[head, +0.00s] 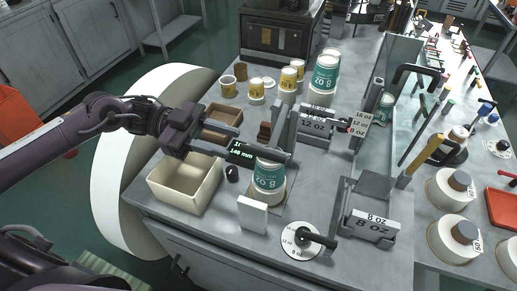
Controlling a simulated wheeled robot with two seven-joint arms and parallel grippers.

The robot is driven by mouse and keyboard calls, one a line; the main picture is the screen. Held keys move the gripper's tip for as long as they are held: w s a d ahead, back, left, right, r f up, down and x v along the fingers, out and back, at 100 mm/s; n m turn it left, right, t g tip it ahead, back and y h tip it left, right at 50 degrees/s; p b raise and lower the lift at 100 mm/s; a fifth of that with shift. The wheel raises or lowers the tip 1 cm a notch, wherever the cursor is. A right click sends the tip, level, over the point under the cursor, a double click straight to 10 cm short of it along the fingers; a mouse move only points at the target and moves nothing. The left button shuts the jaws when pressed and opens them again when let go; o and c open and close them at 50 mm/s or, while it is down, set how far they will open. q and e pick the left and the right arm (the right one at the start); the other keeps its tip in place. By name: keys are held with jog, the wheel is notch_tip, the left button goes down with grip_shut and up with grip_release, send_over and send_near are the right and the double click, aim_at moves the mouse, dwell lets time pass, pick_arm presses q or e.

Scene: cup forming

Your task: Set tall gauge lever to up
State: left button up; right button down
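A gauge stands right of centre: a grey upright post (283,112) beside a black readout (240,151) with green figures that seem to read "17" and "140 mm". A green-and-white "8 oz" cup (269,176) stands upside down just below it. A dark bar runs from the readout over the cup's top. Which part is the tall gauge's lever I cannot tell for sure. My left gripper (229,145) reaches in from the left, its two fingers apart, tips close to the readout's left end. Whether they touch it is unclear. My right gripper is out of view.
A cream bin (186,181) lies below my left gripper, a brown tray (222,124) behind it. A white dial with a black handle (301,240) is at the front. Yellow cups (289,78) stand at the back. A yellow-handled lever (424,154) rises at right.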

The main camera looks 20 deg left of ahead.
aim_at(255, 149)
pick_arm(q)
jog(key=d, duration=0.2)
jog(key=d+p, duration=0.1)
jog(key=d, duration=0.1)
jog(key=d+p, duration=0.1)
jog(key=d, duration=0.1)
jog(key=shift+s+d+r, duration=0.15)
jog(key=shift+s+r, duration=0.15)
jog(key=shift+s, duration=0.1)
jog(key=shift+d+f, duration=0.15)
jog(key=shift+d, duration=0.4)
grip_shut()
